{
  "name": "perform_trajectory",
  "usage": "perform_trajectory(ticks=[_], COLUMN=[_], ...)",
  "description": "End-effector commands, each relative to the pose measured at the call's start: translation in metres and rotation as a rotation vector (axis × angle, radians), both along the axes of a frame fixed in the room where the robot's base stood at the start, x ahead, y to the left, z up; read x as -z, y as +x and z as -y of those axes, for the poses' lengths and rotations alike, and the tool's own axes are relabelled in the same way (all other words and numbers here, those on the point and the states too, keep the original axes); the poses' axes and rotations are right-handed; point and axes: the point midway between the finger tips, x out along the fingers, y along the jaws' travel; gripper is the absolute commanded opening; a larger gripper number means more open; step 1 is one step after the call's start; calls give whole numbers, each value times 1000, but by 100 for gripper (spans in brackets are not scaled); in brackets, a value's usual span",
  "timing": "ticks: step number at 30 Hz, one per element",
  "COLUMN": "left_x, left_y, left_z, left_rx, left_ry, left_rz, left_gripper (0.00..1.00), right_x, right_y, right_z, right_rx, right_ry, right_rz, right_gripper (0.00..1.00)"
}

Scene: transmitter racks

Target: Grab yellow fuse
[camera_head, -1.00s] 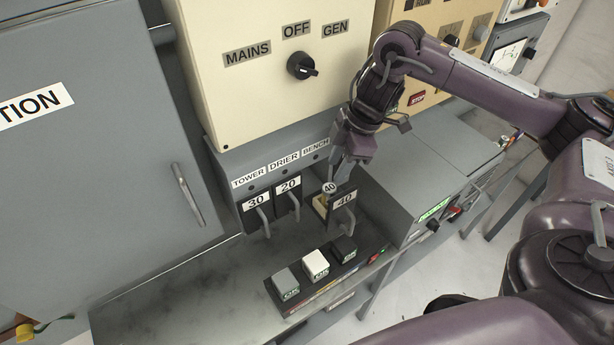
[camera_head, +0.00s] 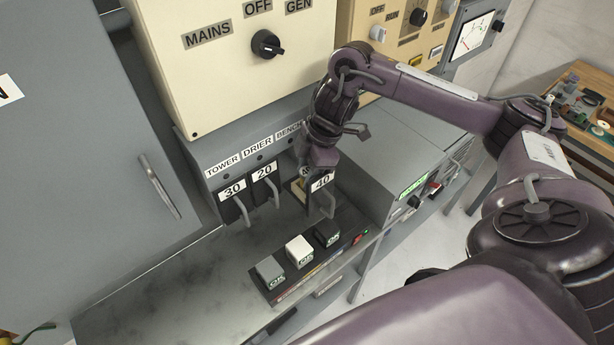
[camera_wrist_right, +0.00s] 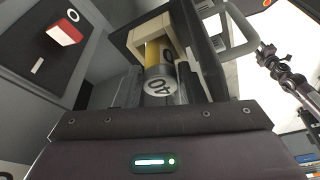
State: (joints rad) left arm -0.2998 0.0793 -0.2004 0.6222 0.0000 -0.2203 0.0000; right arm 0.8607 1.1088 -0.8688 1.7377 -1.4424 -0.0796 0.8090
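The yellow fuse (camera_wrist_right: 153,52) shows in the right wrist view with a silver end cap marked 40. It sits in the pulled-out holder (camera_wrist_right: 192,52) of the BENCH slot. In the head view this holder (camera_head: 321,182) carries a 40 label, and only a bit of the fuse shows beside my gripper. My right gripper (camera_head: 317,165) points down at the holder, its tips at the fuse. Whether its fingers are closed on the fuse is unclear in both views. My left gripper is not in view.
The TOWER 30 (camera_head: 232,190) and DRIER 20 (camera_head: 264,171) holders are left of the BENCH one. A block with several OK-marked switches (camera_head: 299,250) stands in front on the grey bench. A grey box (camera_head: 385,165) is close on the right. The cream rotary-switch cabinet (camera_head: 235,80) rises behind.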

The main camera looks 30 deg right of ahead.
Motion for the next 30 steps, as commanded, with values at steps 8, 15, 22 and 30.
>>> perform_trajectory(ticks=[8,15,22,30], left_x=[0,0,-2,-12], left_y=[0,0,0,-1], left_z=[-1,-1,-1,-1], left_rx=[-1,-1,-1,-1], left_ry=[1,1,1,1], left_rz=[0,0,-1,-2], left_gripper=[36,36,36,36], right_x=[0,-1,-13,-47], right_y=[0,0,1,2], right_z=[0,0,0,0], right_rx=[0,0,0,-1], right_ry=[0,1,0,-1], right_rz=[0,1,4,7], right_gripper=[7,5,5,5])
